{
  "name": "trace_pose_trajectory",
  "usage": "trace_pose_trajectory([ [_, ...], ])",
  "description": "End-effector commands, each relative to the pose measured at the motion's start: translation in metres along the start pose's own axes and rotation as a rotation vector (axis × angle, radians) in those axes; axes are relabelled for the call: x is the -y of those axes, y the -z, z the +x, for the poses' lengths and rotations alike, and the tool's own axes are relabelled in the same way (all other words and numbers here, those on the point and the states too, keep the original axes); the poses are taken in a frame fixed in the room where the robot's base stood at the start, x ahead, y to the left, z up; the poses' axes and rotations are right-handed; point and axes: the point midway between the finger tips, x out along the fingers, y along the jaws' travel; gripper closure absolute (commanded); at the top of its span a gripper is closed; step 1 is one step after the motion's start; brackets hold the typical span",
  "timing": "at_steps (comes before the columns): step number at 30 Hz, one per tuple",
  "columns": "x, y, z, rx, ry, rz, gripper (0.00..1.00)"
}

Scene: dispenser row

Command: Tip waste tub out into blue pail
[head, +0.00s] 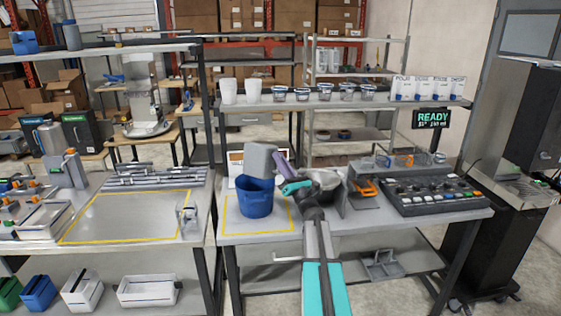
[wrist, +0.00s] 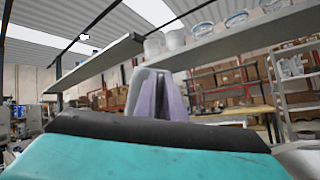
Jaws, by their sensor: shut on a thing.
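The waste tub (head: 262,159) is a small light-grey container held above the blue pail, in the head view. It looks tilted, and I cannot see its opening or contents. My gripper (head: 279,166) has purple fingers and is shut on the tub from the right. In the wrist view the fingers (wrist: 167,97) hide much of the grey tub (wrist: 138,92). The blue pail (head: 257,199) stands upright on the right-hand table, inside a yellow outline. The tub's lower edge overlaps the pail's back rim in the picture; I cannot tell whether they touch.
A shelf (head: 343,104) with white cups and clear lidded tubs runs above the table's back. A grey bracket with an orange clamp (head: 366,188) and a button panel (head: 430,194) stand to the right. The left table's yellow-outlined area (head: 130,217) is mostly clear.

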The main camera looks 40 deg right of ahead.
Motion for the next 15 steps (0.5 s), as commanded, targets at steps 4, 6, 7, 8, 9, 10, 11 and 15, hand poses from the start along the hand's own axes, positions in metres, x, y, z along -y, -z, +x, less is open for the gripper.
trace_pose_trajectory([
  [4,0.000,-0.001,0.000,0.001,-0.001,0.000,1.00],
  [6,0.000,0.000,0.000,0.001,-0.001,0.000,1.00],
  [7,-0.001,0.000,0.000,0.001,-0.002,0.001,1.00],
  [8,-0.001,0.001,0.000,0.000,-0.003,0.002,1.00],
  [9,-0.003,0.003,-0.001,-0.001,-0.006,0.003,1.00],
  [10,-0.005,0.004,-0.001,-0.002,-0.009,0.005,1.00],
  [11,-0.007,0.007,-0.002,-0.003,-0.013,0.008,1.00],
  [15,-0.024,0.024,-0.008,-0.014,-0.046,0.027,1.00],
])
